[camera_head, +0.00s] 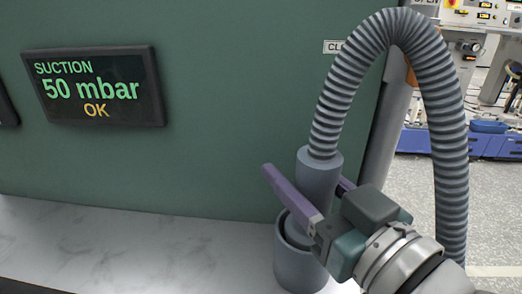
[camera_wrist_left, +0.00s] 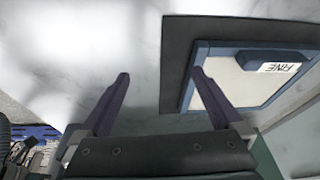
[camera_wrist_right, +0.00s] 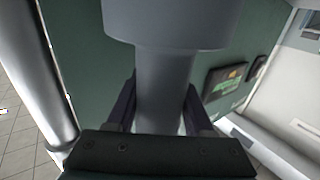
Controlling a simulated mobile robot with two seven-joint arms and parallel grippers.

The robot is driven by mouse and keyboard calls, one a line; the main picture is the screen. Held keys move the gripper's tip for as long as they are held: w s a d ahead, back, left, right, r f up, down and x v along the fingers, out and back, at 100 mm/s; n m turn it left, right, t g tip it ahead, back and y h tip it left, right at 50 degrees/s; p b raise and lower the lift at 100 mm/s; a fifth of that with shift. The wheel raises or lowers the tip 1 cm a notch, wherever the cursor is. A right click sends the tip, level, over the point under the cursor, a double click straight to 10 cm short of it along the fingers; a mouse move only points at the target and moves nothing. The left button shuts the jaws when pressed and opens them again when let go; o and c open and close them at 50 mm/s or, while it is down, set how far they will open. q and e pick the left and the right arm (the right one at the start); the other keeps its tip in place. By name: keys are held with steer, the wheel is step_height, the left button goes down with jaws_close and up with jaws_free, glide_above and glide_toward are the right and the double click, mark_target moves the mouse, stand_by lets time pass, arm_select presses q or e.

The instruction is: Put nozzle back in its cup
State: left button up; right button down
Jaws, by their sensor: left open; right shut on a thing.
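The nozzle (camera_head: 317,172) is a grey cylinder with a ribbed grey hose (camera_head: 343,75) rising from its top. My right gripper (camera_head: 306,177) is shut on the nozzle, with a purple finger on each side; the right wrist view also shows the nozzle (camera_wrist_right: 165,85) between the fingers. The grey cup (camera_head: 297,272) stands on the bench top directly below. The nozzle's lower end appears to be within the cup's mouth, but the gripper partly covers it and its depth is unclear. My left gripper (camera_wrist_left: 160,75) is open and empty, seen only in the left wrist view.
A green panel (camera_head: 215,170) with a screen (camera_head: 97,85) reading "SUCTION 50 mbar OK" stands behind the bench. The pale bench top (camera_head: 120,240) left of the cup is clear. A blue-rimmed tray (camera_wrist_left: 195,75) labelled "FINE" lies under my left gripper's right side.

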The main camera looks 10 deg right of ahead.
steer(key=shift+f, duration=0.3)
steer(key=shift+f, duration=0.15)
steer(key=shift+c, duration=1.4)
jaws_free()
